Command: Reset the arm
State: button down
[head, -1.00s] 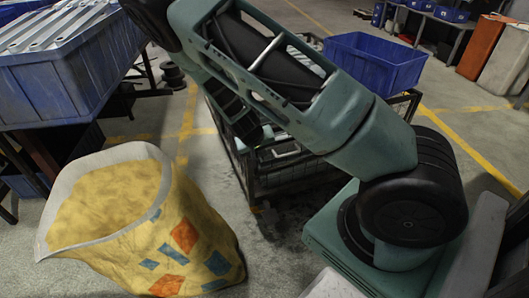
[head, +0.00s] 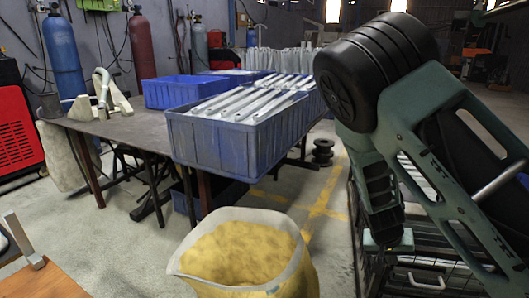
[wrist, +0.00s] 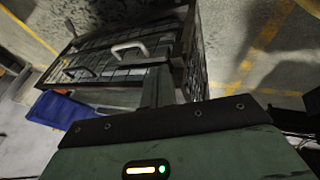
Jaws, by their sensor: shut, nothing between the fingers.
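My arm fills the right side of the head view, folded, with its dark elbow joint high up and the forearm hanging down. My gripper shows in the wrist view (wrist: 158,85) as a narrow grey pair of fingers pressed together, empty. It points toward a black wire cage (wrist: 115,55) on the floor, which holds a few metal pieces with handle shapes. In the head view the cage (head: 420,275) is mostly hidden behind my arm. Whether the fingers touch the cage I cannot tell.
A blue crate of galvanized brackets (head: 215,140) sits on a workbench (head: 125,130) beside another blue crate (head: 185,92). A yellow-filled sack (head: 245,255) stands in front. Gas cylinders (head: 62,55) and a red machine (head: 18,130) are at left. Floor with yellow lines (head: 325,200) is open near the spool (head: 323,152).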

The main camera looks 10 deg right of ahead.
jog(key=s+a+r+n+y, duration=0.1)
jog(key=s+a+r+y, duration=0.1)
jog(key=a, duration=0.4)
jog(key=s+a+r+n+y, duration=0.1)
jog(key=s+a+n+y, duration=0.15)
jog(key=a, duration=0.45)
jog(key=s+a+r+n+g+y, duration=0.1)
jog(key=s+a+r+n, duration=0.5)
jog(key=s, duration=0.3)
jog(key=s+a+r+n+g+y, duration=0.1)
jog(key=s+a+r+n, duration=0.3)
jog(key=s+a+r, duration=0.4)
notch_tip(320, 180, up, 24)
jog(key=s+d+p, duration=0.1)
jog(key=p, duration=2.1)
jog(key=shift+s+p, duration=0.4)
jog(key=shift+d+h, duration=0.15)
jog(key=shift+h, duration=0.1)
